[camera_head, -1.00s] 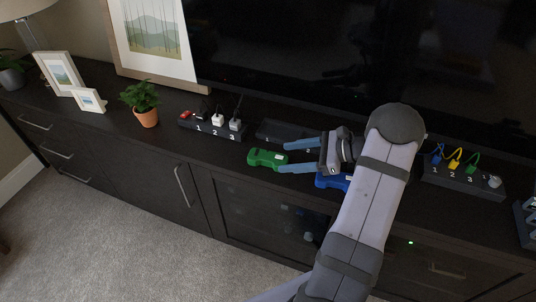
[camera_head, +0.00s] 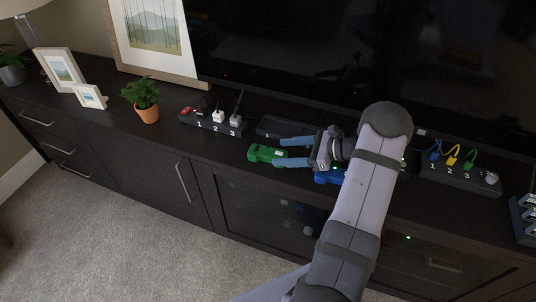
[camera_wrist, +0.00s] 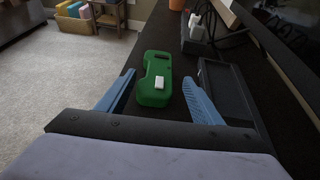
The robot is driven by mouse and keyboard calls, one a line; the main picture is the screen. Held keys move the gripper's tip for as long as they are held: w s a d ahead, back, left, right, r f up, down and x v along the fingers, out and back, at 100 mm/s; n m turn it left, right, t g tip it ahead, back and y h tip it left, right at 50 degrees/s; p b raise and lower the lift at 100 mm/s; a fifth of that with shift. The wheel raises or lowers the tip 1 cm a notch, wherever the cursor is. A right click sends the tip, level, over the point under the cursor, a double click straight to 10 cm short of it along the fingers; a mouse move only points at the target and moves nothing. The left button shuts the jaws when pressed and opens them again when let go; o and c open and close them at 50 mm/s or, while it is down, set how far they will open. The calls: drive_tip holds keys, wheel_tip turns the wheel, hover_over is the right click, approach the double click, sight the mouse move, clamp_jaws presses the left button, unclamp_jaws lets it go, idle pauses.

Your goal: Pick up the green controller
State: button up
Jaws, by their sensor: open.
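The green controller (camera_head: 267,154) lies on the dark console top near its front edge, left of my gripper (camera_head: 281,152). In the wrist view the green controller (camera_wrist: 155,80) lies ahead between my two blue fingers, with a white patch on its near part. My gripper (camera_wrist: 158,88) is open. Its fingertips are at the controller's near end, one on each side, with nothing held. Whether either finger touches it cannot be told.
A blue controller (camera_head: 328,176) lies partly hidden under my gripper. A dark tray (camera_head: 272,129) is behind the fingers. A numbered power strip (camera_head: 209,123) and a potted plant (camera_head: 148,108) stand to the left. Another numbered strip (camera_head: 455,176) is at right. The television is behind.

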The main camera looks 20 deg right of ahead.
sight(278, 152)
drive_tip(key=shift+x, duration=1.55)
drive_tip(key=c, duration=1.1)
drive_tip(key=shift+o, duration=0.2)
wheel_tip(278, 152, up, 10)
drive_tip(key=shift+d, duration=0.15)
